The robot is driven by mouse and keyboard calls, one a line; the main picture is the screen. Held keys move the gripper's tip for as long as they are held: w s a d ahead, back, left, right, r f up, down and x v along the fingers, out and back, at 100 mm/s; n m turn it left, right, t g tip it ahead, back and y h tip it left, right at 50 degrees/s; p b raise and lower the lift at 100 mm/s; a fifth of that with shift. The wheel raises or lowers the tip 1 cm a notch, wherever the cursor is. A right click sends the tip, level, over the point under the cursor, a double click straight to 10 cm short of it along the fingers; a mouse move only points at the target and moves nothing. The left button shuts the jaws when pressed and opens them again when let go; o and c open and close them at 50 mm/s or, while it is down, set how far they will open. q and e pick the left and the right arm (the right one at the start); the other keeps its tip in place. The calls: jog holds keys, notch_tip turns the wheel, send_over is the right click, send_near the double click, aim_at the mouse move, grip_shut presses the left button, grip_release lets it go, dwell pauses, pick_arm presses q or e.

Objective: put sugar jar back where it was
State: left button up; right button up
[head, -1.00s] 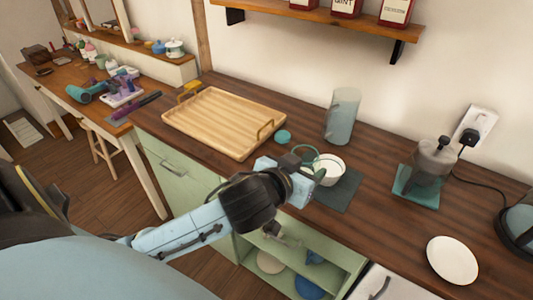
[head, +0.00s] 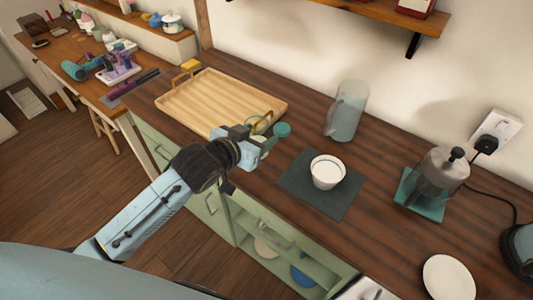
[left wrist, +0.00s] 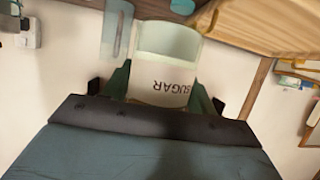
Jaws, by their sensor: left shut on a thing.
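The sugar jar (left wrist: 168,72) fills the middle of the left wrist view, its SUGAR lettering upside down. It is pale and clear-walled, with its mouth uncovered. My left gripper (left wrist: 163,90) is shut on it, one green finger on each side. In the head view the left gripper (head: 256,148) is by the tray's near right corner, and mostly the jar's greenish rim (head: 262,123) shows. Whether the jar touches the counter I cannot tell. A teal round lid (head: 282,130) is just right of the jar. My right gripper is not in view.
A wooden tray (head: 215,98) lies left of the jar. A white bowl (head: 327,172) sits on a dark mat (head: 297,177). A glass pitcher (head: 346,112) stands behind, and a french press (head: 440,175) and white plate (head: 449,278) are at right. Bare counter lies between mat and press.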

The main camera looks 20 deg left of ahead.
pick_arm(q)
jog(key=w+d+m+h+p, duration=0.2)
jog(key=w+p, duration=0.1)
jog(key=w, duration=0.2)
jog(key=shift+g, duration=0.4)
jog(key=f, duration=0.2)
jog(key=w+f, duration=0.1)
jog(key=f, duration=0.1)
jog(key=f+b, duration=0.1)
jog(key=f, duration=0.1)
jog(key=shift+w+a+f, duration=0.15)
jog(key=shift+a+f, duration=0.1)
jog(key=shift+f, duration=0.1)
jog(key=shift+f+b, duration=0.3)
jog(key=shift+f, duration=1.5)
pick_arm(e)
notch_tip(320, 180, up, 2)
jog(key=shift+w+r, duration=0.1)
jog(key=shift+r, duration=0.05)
pick_arm(q)
jog(key=shift+f, duration=0.1)
jog(key=o, duration=1.2)
